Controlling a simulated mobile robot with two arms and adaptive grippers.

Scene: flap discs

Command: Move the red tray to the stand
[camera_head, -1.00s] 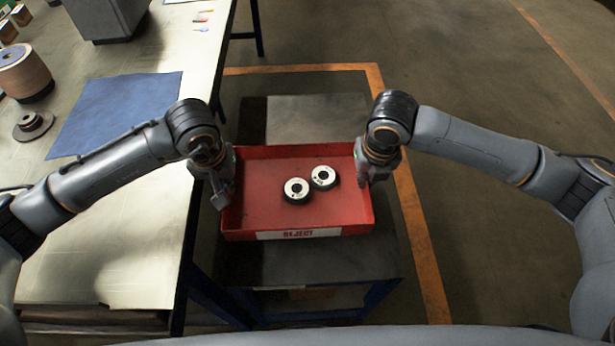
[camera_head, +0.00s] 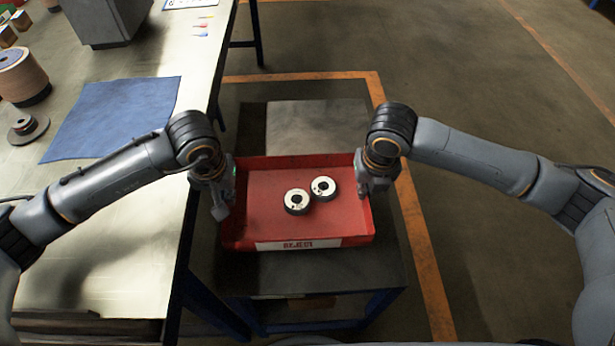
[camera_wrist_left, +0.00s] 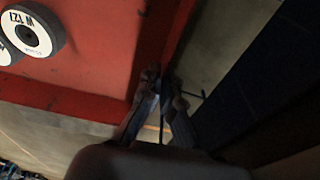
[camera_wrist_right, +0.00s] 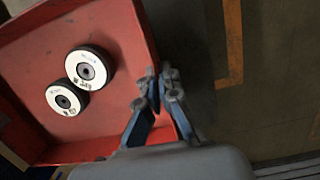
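The red tray (camera_head: 270,215), with a white REJECT label on its near wall, is level over the low stand (camera_head: 320,125). A strip of the stand shows beyond the tray and another in front; I cannot tell whether they touch. My left gripper (camera_head: 223,203) is shut on the tray's left wall, and the wall runs to its fingertips in the left wrist view (camera_wrist_left: 162,88). My right gripper (camera_head: 366,188) is shut on the right wall, seen also in the right wrist view (camera_wrist_right: 158,88). Two flap discs (camera_head: 297,201) (camera_head: 323,188) lie inside the tray.
A metal workbench (camera_head: 110,240) stands close on the left, with a blue mat (camera_head: 115,115), a wooden drum (camera_head: 22,76) and a flanged disc (camera_head: 27,128) on it. Orange floor lines (camera_head: 428,260) edge the stand area. The floor to the right is clear.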

